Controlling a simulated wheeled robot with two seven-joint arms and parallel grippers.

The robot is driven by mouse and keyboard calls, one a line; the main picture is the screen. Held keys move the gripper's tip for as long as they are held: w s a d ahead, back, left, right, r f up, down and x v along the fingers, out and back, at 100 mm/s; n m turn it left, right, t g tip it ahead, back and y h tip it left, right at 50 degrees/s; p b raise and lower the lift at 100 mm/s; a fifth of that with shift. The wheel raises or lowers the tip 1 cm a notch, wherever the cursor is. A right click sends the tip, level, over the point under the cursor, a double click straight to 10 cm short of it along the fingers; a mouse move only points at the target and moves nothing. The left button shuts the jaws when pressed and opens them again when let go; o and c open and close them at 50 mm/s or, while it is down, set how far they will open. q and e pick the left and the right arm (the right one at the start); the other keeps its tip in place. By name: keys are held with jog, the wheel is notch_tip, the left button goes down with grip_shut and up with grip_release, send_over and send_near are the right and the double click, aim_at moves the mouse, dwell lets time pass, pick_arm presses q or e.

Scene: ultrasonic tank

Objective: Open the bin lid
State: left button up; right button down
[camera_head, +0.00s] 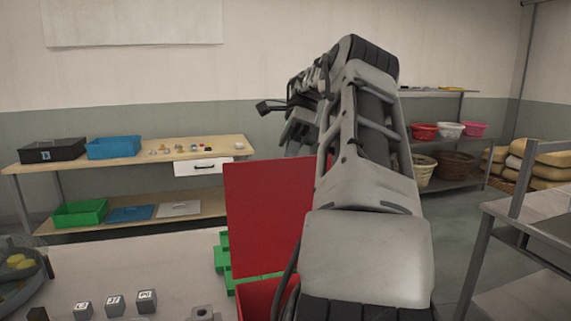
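A red bin (257,299) stands at the bottom centre, partly cut off by the frame and partly covered by my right arm. Its red lid (268,217) stands upright above it as a tall flat panel. My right arm rises through the middle of the view in front of the lid's right side. My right gripper (276,118) is above the lid's top edge, partly hidden by the wrist. I see nothing held in it, but its finger opening is unclear. My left gripper is not in view.
A wooden shelf (25,167) with trays stands behind, and a grey rack (470,184) with bowls stands at right.

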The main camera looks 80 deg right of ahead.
jog(key=shift+s+f, duration=0.1)
jog(key=shift+f, duration=0.45)
jog(key=c, duration=1.5)
grip_release()
jog(key=shift+d, duration=0.1)
jog(key=shift+r, duration=0.1)
jog(key=shift+r, duration=0.1)
